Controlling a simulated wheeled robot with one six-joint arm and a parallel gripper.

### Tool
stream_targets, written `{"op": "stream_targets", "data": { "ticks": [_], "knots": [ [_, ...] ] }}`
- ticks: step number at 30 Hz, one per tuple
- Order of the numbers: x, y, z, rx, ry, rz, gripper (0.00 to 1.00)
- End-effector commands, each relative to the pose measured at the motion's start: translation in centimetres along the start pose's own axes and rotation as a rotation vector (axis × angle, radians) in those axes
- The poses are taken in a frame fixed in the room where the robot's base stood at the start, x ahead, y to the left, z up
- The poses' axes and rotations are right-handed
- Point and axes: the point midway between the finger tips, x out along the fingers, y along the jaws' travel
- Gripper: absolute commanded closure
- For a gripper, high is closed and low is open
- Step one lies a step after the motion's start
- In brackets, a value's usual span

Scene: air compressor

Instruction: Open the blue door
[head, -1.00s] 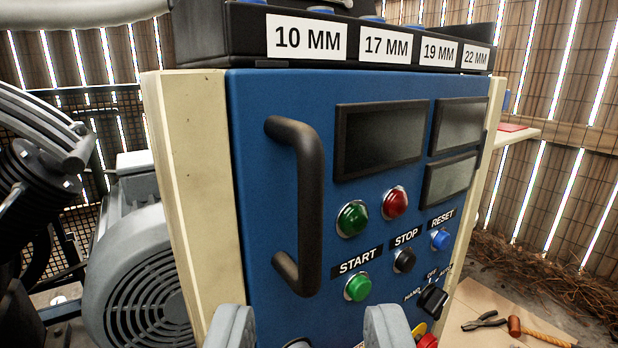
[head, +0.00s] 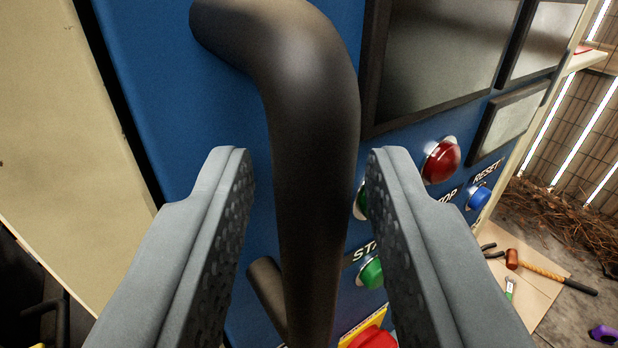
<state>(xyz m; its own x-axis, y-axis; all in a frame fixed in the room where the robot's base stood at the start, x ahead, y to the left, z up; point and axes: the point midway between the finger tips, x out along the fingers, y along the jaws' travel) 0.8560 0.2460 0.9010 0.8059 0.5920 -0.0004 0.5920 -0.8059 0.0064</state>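The blue door (head: 165,100) fills the middle of the view and looks shut. Its black curved handle (head: 312,150) stands upright on the door's left side. My gripper (head: 308,165) is open, with one grey finger left of the handle and the other right of it. Gaps show between the handle and both fingers near the tips. The lower end of the handle is partly cut off by the bottom edge of the view.
Right of the handle are a red light (head: 441,160), a green START button (head: 371,272), a blue RESET button (head: 479,198) and dark display windows (head: 440,60). A red knob (head: 372,338) sits below. A hammer (head: 545,272) lies on a board on the floor.

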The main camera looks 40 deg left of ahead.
Motion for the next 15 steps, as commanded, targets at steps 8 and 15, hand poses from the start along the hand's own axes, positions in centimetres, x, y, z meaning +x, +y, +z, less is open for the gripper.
{"op": "stream_targets", "data": {
  "ticks": [8,15],
  "knots": [
    [-0.03,0.01,-0.01,0.0,0.0,0.0,1.0],
    [-0.09,0.08,-0.01,-0.001,0.0,-0.002,1.0]
  ]
}}
